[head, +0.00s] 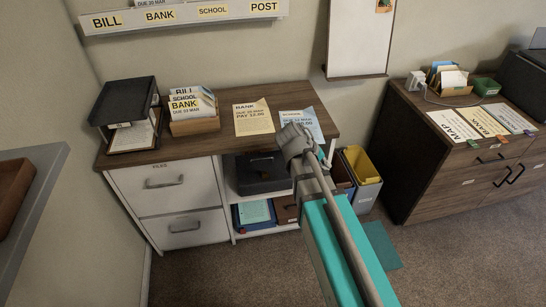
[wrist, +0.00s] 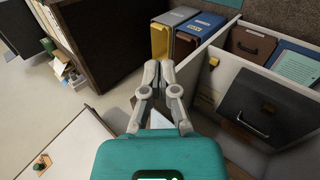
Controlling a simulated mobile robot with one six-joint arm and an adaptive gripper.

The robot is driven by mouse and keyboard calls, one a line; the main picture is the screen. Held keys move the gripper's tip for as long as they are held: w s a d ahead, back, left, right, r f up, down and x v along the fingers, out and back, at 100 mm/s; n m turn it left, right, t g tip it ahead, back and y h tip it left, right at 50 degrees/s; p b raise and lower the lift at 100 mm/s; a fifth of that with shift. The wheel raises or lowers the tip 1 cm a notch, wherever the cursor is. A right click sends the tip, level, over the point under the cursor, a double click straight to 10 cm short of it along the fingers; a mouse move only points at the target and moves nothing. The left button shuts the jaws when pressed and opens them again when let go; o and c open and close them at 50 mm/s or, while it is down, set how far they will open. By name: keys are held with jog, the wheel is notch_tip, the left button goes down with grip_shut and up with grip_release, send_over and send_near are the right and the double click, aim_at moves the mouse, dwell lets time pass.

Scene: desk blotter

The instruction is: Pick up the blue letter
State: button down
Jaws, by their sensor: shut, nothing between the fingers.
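A pale blue letter marked SCHOOL (head: 311,119) lies on the wooden desk (head: 235,98), near its right end. My arm's grey joint covers part of its lower left. A cream letter marked BANK (head: 253,117) lies to its left. In the wrist view my gripper (wrist: 159,66) has its two grey fingers close together, shut and empty. In the head view its fingers are hidden behind my arm. I cannot make out the blue letter in the wrist view.
A card holder (head: 195,126) and a black tray stack (head: 125,115) stand on the desk's left. Yellow and grey bins (head: 362,180) stand right of the desk. A black box (head: 262,172) sits on the shelf below. A second cabinet (head: 440,175) stands right, with carpet between.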

jog(key=w+a+f+n+t+h+b, duration=0.1)
jog(key=w+a+f+t+h+b, duration=0.15)
jog(key=a+b, duration=0.3)
jog(key=w+a+f+n+t+h+b, duration=0.1)
jog(key=w+a+n+t+h+b, duration=0.2)
jog(key=a, duration=0.4)
jog(key=t+b, duration=0.4)
jog(key=b, duration=0.3)
send_near(277, 145)
jog(key=s+r, duration=0.2)
jog(key=shift+f+n, duration=0.1)
jog(key=shift+n, duration=0.2)
jog(key=shift+d, duration=0.15)
jog(key=shift+x, duration=4.95)
jog(key=d, duration=0.3)
jog(key=shift+s+d, duration=0.15)
